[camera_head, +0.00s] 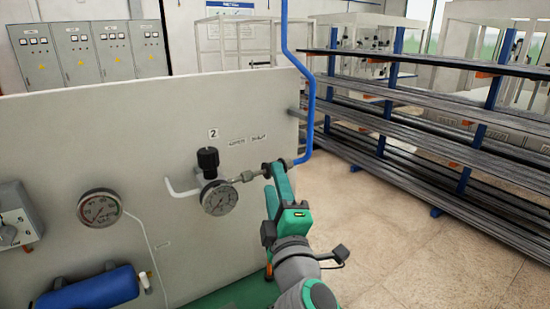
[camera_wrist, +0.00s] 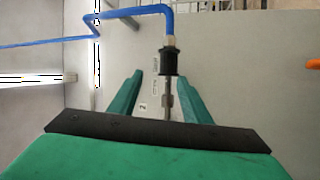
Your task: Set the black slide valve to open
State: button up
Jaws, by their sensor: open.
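The black slide valve (camera_wrist: 168,64) is a short dark sleeve between the blue hose and a metal fitting, seen in the wrist view. In the head view a small dark part of it (camera_head: 267,168) shows at the panel's right side, partly hidden by my gripper (camera_head: 278,172). In the wrist view my gripper (camera_wrist: 160,75) is open, with one green finger on each side of the line of the valve and fitting. The sleeve appears level with the fingertips or slightly beyond them. Contact cannot be told, and the valve's setting is not clear.
A pressure gauge (camera_head: 219,198) and a black knob (camera_head: 208,161) sit just left on the grey panel (camera_head: 150,125). The blue hose (camera_head: 311,100) rises beside the panel's right edge. A rack of long bars (camera_head: 430,105) stands at right, with open floor (camera_head: 400,240) before it.

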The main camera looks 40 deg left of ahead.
jog(key=shift+n+h, duration=0.5)
jog(key=shift+n, duration=0.2)
jog(key=shift+w+d+f+x, duration=0.15)
jog(key=shift+f+x, duration=0.1)
jog(key=shift+x, duration=1.7)
jog(key=shift+w+d+f+x, duration=0.1)
jog(key=shift+w+f+x, duration=0.1)
jog(key=shift+x, duration=1.7)
jog(key=shift+w+d+f+x, duration=0.1)
jog(key=shift+f+x, duration=0.15)
jog(key=shift+x, duration=1.7)
grip_shut()
